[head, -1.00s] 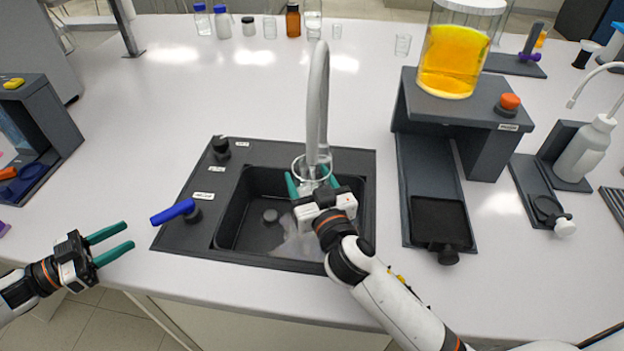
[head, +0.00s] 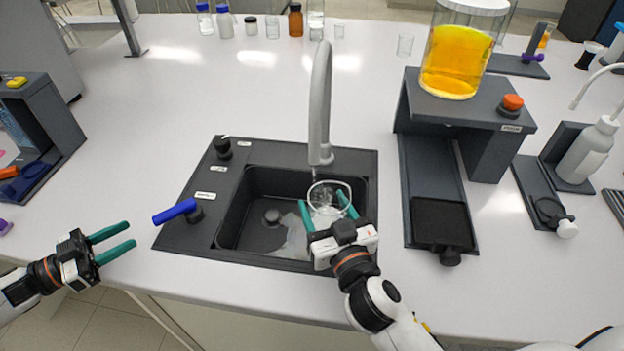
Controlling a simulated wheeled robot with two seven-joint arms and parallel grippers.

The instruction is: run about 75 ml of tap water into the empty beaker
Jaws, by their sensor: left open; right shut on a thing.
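The clear beaker (head: 329,194) is in my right gripper (head: 323,202), whose green fingers close on its sides over the right part of the sink basin (head: 240,225). The beaker's rim is just below and slightly right of the grey tap spout (head: 320,150). A faint thin trace, perhaps water, shows under the spout, left of the rim. I cannot read the water level in the beaker. The blue tap lever (head: 175,211) is on the sink's left edge. My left gripper (head: 131,235) is open and empty, below and left of the lever, not touching it.
A pale wet-looking patch (head: 296,238) lies in the basin. A dark stand (head: 470,118) with a jar of orange liquid (head: 456,62) is to the right. Several bottles stand at the back.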

